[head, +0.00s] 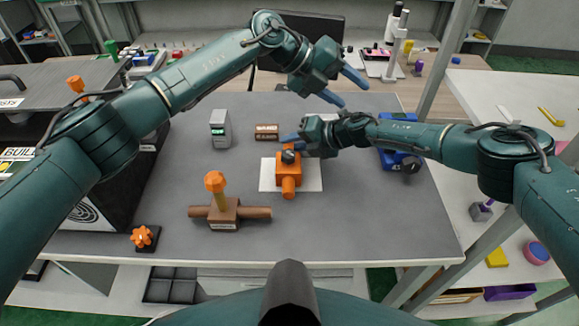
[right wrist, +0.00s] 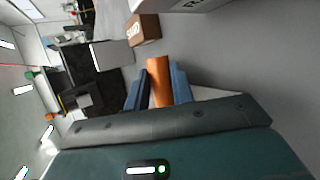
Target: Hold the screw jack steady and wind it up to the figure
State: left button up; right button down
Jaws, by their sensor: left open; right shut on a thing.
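An orange fixture (head: 288,171), which looks like the screw jack, stands on a white square (head: 311,174) mid-table. It has a dark round knob and a stubby orange cylinder toward the front. My right gripper (head: 288,139) reaches in from the right at its back. In the right wrist view my right gripper (right wrist: 158,98) is shut on an orange cylindrical part (right wrist: 158,80) between its blue fingers. Which part of the fixture this is I cannot tell. My left gripper (head: 355,97) is open and empty, above the table's far edge. A grey box (head: 220,130) has a small greenish display; its reading is too small to read.
A labelled brown block (head: 266,132) lies behind the fixture. A wooden crosspiece with an orange knob (head: 223,208) and an orange star knob (head: 142,237) stand front left. A blue device (head: 401,161) is at right, near my right arm. The front right tabletop is clear.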

aim_at(287, 153)
pick_arm(q)
jog(key=s+a+f+m+y, duration=0.1)
jog(key=a+f+m+y, duration=0.1)
jog(key=a+f+y, duration=0.1)
jog(key=s+a+f+m+y, duration=0.1)
jog(key=a+f+m+y, duration=0.1)
jog(key=a+f+y, duration=0.2)
jog(key=s+a+f+m+y, duration=0.1)
jog(key=a+f+y, duration=0.2)
jog(key=a, duration=0.1)
jog(key=shift+f+m+g, duration=0.15)
jog(key=shift+m+g, duration=0.25)
jog(key=shift+a+f+y, duration=0.1)
jog(key=shift+f+y, duration=0.2)
jog(key=shift+f, duration=0.05)
notch_tip(287, 153, down, 3)
jog(key=shift+f, duration=0.15)
jog(key=shift+a+f, duration=0.1)
jog(key=shift+f, duration=0.5)
